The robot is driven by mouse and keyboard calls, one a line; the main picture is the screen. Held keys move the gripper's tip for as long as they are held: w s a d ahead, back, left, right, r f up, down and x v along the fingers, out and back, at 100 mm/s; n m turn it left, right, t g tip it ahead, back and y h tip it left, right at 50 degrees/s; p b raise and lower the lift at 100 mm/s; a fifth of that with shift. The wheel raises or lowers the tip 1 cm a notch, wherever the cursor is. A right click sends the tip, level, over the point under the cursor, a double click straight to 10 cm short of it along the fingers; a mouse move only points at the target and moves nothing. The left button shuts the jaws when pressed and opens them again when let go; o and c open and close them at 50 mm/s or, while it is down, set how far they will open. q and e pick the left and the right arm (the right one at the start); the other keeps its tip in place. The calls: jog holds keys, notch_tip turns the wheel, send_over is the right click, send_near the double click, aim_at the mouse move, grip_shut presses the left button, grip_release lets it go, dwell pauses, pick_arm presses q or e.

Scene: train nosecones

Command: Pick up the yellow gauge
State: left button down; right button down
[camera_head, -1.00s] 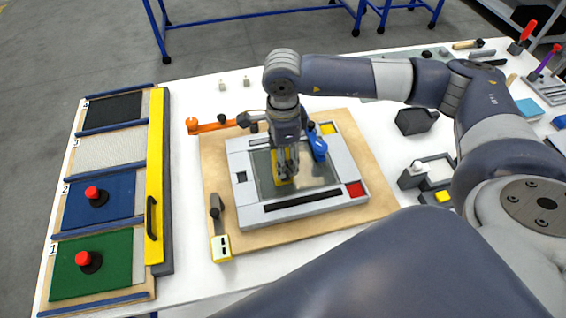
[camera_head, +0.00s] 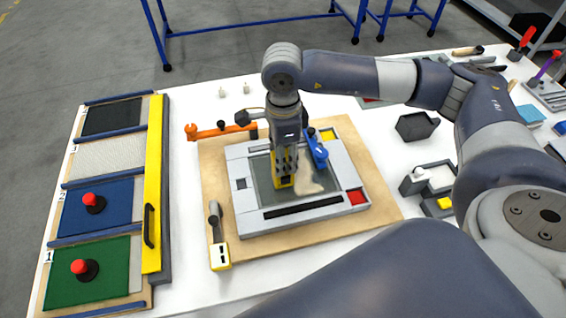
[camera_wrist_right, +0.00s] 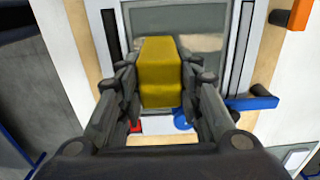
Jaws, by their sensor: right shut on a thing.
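The yellow gauge (camera_head: 284,181) is a small yellow block at the grey plate in the middle of the framed fixture (camera_head: 238,158). In the right wrist view the gauge (camera_wrist_right: 160,72) stands between the two dark fingers. My right gripper (camera_head: 285,164) points down from above and is shut on the gauge, with a finger along each side. The fingers hide part of the gauge in the head view. I cannot tell whether its lower end touches the plate. My left gripper is not in view.
A blue clamp (camera_head: 317,149) stands close to the right of my gripper on the fixture. Panels with red knobs are at left. A black bin (camera_head: 415,127) is at right.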

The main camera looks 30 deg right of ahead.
jog(key=shift+w+r+b, duration=0.1)
jog(key=shift+r+b, duration=0.4)
jog(key=shift+r, duration=0.2)
jog(key=s+a+b, duration=0.2)
jog(key=s+b, duration=0.1)
jog(key=s, duration=0.4)
jog(key=s+a+r+b, duration=0.1)
jog(key=s+a+b, duration=0.1)
jog(key=s, duration=0.6)
jog(key=shift+s+a+r+b, duration=0.25)
jog(key=shift+a+b, duration=0.15)
jog(key=shift+b, duration=0.35)
